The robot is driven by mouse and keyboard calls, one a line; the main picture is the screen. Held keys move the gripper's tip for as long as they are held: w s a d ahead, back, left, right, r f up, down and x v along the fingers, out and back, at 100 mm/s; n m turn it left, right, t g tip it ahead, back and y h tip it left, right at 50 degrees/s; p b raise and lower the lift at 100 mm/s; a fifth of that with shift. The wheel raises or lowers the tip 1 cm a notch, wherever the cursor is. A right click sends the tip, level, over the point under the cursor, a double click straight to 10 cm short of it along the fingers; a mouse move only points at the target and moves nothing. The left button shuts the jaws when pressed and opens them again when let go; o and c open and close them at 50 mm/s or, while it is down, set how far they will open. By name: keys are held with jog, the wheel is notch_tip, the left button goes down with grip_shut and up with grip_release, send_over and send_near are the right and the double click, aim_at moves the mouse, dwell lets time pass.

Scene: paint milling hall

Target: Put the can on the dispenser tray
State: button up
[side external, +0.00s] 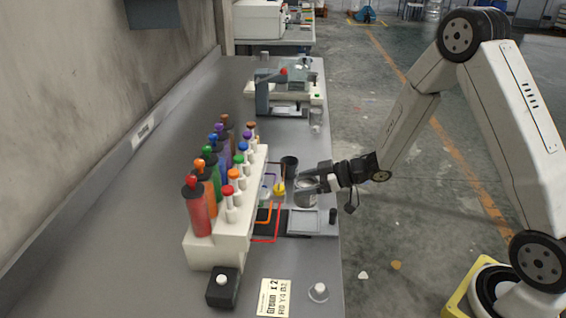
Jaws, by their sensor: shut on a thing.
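My gripper (311,184) reaches in from the right over the bench and is shut on a silver metal can (306,197). The can looks upright; I cannot tell whether its base touches anything. The dispenser (222,246) is a long cream unit to the left, with several coloured bottles and knobs along it and coloured tubes on its right side. A flat light-grey plate (304,223) lies in front of the can, beside a dark strip at the dispenser's foot. I cannot tell which of these is the dispenser tray.
A black cup (289,166) stands just behind the can. A grey machine with a red knob (277,91) stands farther back. A black button box (222,287), a printed card (274,298) and a small white cap (318,292) are at the front. The bench's right edge is close.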

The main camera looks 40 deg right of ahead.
jog(key=shift+f, duration=1.85)
jog(key=shift+f, duration=1.75)
jog(key=shift+f, duration=0.15)
jog(key=o, duration=1.1)
jog(key=shift+o, duration=0.2)
jog(key=shift+s+r, duration=0.1)
jog(key=shift+r, duration=0.1)
jog(key=v, duration=1.1)
jog(key=shift+s+d+r, duration=0.15)
jog(key=shift+s+d, duration=0.1)
